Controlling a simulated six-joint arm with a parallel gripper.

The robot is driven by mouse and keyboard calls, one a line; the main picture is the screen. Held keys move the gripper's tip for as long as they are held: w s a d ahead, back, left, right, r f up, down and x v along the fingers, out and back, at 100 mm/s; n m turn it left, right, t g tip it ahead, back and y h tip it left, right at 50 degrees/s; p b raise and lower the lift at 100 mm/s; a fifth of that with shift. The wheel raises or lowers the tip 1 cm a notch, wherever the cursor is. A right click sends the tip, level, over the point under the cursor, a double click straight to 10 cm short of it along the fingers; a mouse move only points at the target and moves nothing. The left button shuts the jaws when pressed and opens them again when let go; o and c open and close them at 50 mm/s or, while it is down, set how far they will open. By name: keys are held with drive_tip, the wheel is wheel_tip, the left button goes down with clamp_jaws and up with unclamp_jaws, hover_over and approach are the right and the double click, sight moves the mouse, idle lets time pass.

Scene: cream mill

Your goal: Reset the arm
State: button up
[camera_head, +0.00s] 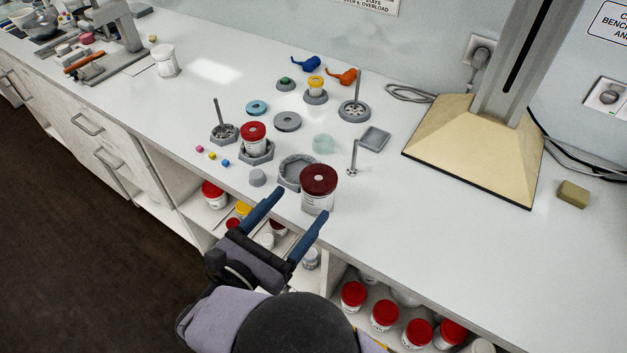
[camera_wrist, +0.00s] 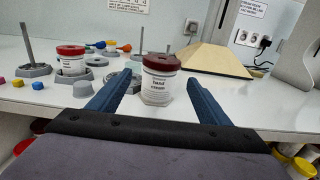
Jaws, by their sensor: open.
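My gripper (camera_head: 291,220) is open and empty at the front edge of the bench, its two blue fingers pointing toward a white jar with a dark red lid (camera_head: 318,187). In the wrist view the same jar, labelled hand cream (camera_wrist: 159,82), stands upright beyond and between the fingertips of my gripper (camera_wrist: 158,92). The jar is apart from the palm. I cannot tell whether a fingertip touches it.
A red-lidded jar (camera_head: 254,138) sits in a grey holder left of the dark-lidded jar. Grey fixtures with upright rods, such as one at the back (camera_head: 355,108), stand nearby. A beige column base (camera_head: 470,145) is at right. Jars fill the shelf below. The bench front right is clear.

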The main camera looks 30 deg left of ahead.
drive_tip(key=d+r+m+g+h+p, duration=0.4)
drive_tip(key=d+r+m+h+p, duration=0.15)
drive_tip(key=r, duration=0.25)
drive_tip(key=w+d+m+g+h+p, duration=0.1)
drive_tip(key=w+d+m+g+p, duration=0.3)
drive_tip(key=d, duration=0.7)
drive_tip(key=w+d+m+g+h+p, duration=0.2)
drive_tip(key=w+d+m+g+p, duration=0.15)
drive_tip(key=d+m+g, duration=0.5)
drive_tip(key=s+d+r+m+y+p, duration=0.3)
drive_tip(key=d+m+y+p, duration=0.1)
drive_tip(key=d+m, duration=0.3)
drive_tip(key=s+d+r+m+g+y+p, duration=0.1)
drive_tip(key=s+d+r+m+y+p, duration=0.1)
drive_tip(key=d+m+p, duration=0.5)
drive_tip(key=s+d+m+y, duration=0.1)
drive_tip(key=m+y, duration=0.1)
drive_tip(key=m, duration=0.2)
drive_tip(key=shift+s+d+r+p, duration=0.2)
drive_tip(key=shift+d+r+p, duration=0.1)
drive_tip(key=shift+r, duration=0.1)
